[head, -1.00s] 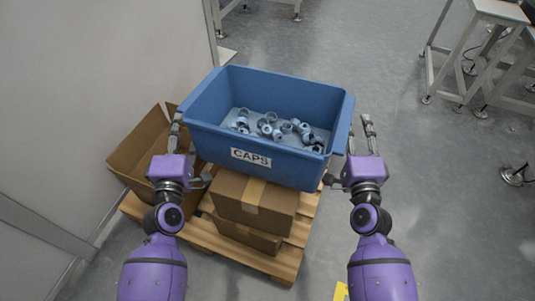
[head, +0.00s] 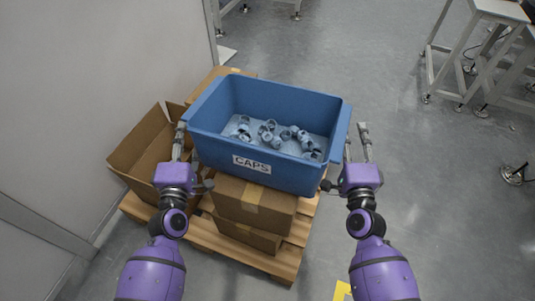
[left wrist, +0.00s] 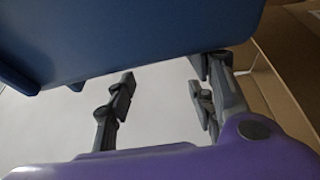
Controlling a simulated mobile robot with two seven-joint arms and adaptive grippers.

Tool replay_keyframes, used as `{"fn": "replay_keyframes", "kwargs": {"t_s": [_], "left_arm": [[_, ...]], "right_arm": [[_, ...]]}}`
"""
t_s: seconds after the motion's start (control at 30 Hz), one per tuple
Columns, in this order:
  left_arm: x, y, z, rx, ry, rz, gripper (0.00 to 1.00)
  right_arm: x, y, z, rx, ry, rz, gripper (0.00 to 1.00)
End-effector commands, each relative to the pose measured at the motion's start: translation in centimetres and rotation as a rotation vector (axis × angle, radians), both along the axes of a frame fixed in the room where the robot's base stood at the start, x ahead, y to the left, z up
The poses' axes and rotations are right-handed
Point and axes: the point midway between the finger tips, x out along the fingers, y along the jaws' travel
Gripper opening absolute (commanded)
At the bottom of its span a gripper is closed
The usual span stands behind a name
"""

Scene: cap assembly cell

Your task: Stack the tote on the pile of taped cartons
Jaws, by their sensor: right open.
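The blue tote (head: 225,148), labelled CAPS and holding several grey caps, is level above the taped cartons (head: 255,205) in the head view. It hides most of the carton tops, so I cannot tell whether it rests on them. My left gripper (head: 180,142) is at the tote's left side, and my right gripper (head: 356,142) is at its right side. The left wrist view shows my left gripper (left wrist: 162,92) with fingers apart and nothing between them, the tote wall (left wrist: 120,40) just above. My right gripper is open, its fingers apart outside the tote's right end.
The cartons stand on a wooden pallet (head: 280,268). An open, empty-looking carton (head: 133,150) stands left of the tote, close to my left gripper. Another carton (head: 230,72) shows behind the tote.

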Motion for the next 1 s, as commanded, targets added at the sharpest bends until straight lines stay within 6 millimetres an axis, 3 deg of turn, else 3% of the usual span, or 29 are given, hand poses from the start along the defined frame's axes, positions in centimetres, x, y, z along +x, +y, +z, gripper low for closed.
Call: {"fn": "replay_keyframes", "kwargs": {"t_s": [0.03,0.3,0.47,0.67,0.83,1.0], "left_arm": [[0.1,-1.6,0.1,-0.019,0.003,-0.029,0.47],[0.1,0.7,0.0,-0.010,0.002,-0.026,0.47],[0.0,1.9,0.0,-0.009,0.004,-0.023,0.66],[0.0,2.1,-0.1,-0.007,0.004,-0.020,0.66],[0.0,2.2,-0.1,-0.005,0.004,-0.020,0.66],[0.0,2.2,-0.1,-0.004,0.003,-0.019,0.66]], "right_arm": [[0.2,1.3,0.3,0.010,-0.002,0.022,0.47],[0.1,-1.0,0.1,0.005,-0.001,0.020,0.47],[0.1,-2.2,0.1,0.003,0.000,0.017,0.47],[0.0,-2.4,0.1,0.003,0.000,0.014,0.47],[0.0,-2.5,0.1,0.002,-0.001,0.013,0.65],[0.0,-2.5,0.1,0.001,-0.001,0.013,0.66]]}}
